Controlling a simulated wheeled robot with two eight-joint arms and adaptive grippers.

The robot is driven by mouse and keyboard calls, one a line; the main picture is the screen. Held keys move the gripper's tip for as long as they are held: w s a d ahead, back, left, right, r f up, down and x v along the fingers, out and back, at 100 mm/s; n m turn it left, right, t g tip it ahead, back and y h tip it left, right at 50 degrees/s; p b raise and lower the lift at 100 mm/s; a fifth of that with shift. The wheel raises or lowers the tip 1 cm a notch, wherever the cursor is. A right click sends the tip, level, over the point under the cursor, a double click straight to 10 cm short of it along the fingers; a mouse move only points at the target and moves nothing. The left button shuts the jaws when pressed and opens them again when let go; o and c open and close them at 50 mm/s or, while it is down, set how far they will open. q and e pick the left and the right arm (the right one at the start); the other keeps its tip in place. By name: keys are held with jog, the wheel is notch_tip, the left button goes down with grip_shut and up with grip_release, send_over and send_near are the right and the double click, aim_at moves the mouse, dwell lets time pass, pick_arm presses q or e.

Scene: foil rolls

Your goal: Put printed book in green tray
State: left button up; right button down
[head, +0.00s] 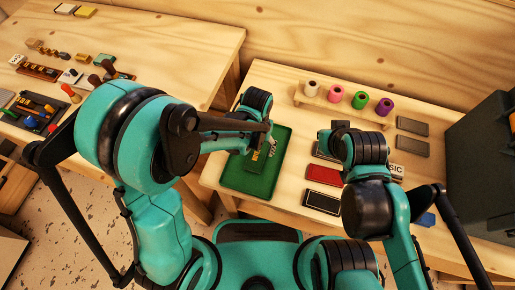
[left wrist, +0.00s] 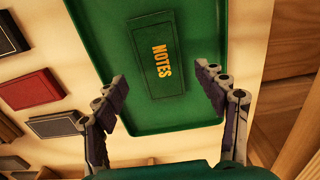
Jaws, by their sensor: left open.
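A dark green book with yellow lettering "NOTES" (left wrist: 158,52) lies flat inside the green tray (left wrist: 92,28). The tray also shows in the head view (head: 240,185) at the left side of the right-hand table. My left gripper (left wrist: 160,85) is open, with its fingers spread above the tray near the book's lower end and apart from it. In the head view my left gripper (head: 262,150) is over the tray and partly hides the book. My right wrist is over the books to the right of the tray; its fingers are hidden.
A red book (head: 323,175), a black book (head: 321,202) and a white book lettered "SIC" (head: 396,170) lie right of the tray. Several coloured rolls (head: 336,94) stand on a wooden rack behind. A dark box (head: 480,150) stands at the right.

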aim_at(257, 154)
pick_arm(q)
notch_tip(257, 154, up, 8)
jog(key=p, duration=0.3)
jog(key=s+a+r+n+t, duration=0.1)
jog(key=s+a+r+t, duration=0.1)
jog(key=a+r, duration=0.4)
jog(key=s+a+r+n+t, duration=0.2)
jog(key=a+r+t, duration=0.3)
jog(key=a, duration=0.7)
jog(key=shift+s+r+n, duration=0.3)
jog(key=shift+s+r, duration=0.35)
jog(key=shift+r, duration=0.05)
jog(key=shift+d, duration=0.1)
